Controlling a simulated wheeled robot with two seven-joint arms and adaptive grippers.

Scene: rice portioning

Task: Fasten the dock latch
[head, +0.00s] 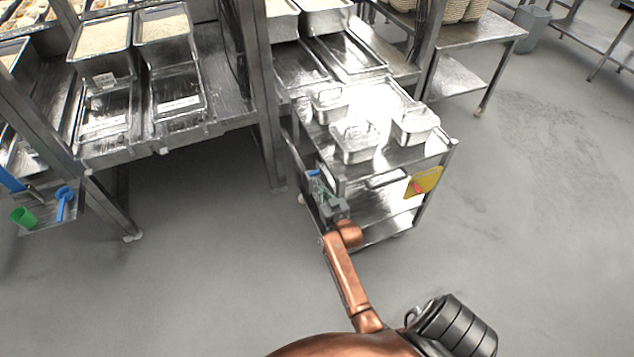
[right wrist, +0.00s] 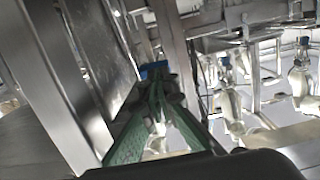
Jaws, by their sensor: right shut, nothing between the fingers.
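The steel cart (head: 372,168) stands against the end of a steel table, with a small blue part (head: 313,173) at its left front corner, which looks like the dock latch handle. My right gripper (head: 322,188) is at that corner, just below the blue part. In the right wrist view, its green-padded fingers (right wrist: 158,118) meet at the tips and hold nothing. The blue part (right wrist: 153,70) shows just beyond the fingertips there; I cannot tell whether they touch it. The latch's catch is not clear to see. My left gripper is in neither view.
A table post (head: 262,120) is left of the cart. A side shelf holds a green cup (head: 23,217) and blue scoop (head: 64,203). Floor in front is clear.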

